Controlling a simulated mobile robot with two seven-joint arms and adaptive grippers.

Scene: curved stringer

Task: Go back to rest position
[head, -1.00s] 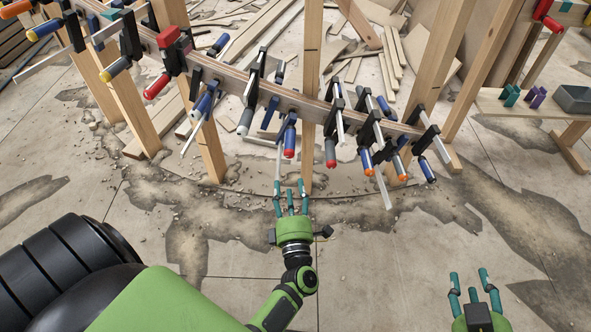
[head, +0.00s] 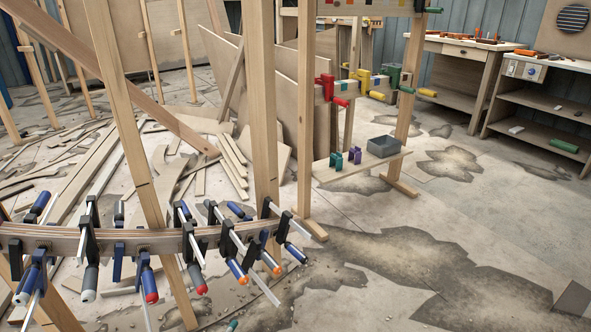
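The curved stringer (head: 70,243) is a laminated wooden beam running across the lower left, against upright wooden posts. Several bar clamps with black jaws and blue, red, grey or orange handles hang along it; one clamp (head: 90,245) sits left of the middle post. A small teal tip (head: 232,326) at the bottom edge looks like a fingertip of my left gripper. It is apart from the stringer, and the rest of that gripper is cut off. My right gripper is out of view.
A wooden rack (head: 340,172) at centre right holds teal and purple clamps (head: 345,158) and a grey bin (head: 384,146). Workbenches (head: 470,75) stand at the back right. Planks and scraps (head: 80,160) litter the left floor. The cracked floor at lower right is mostly clear.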

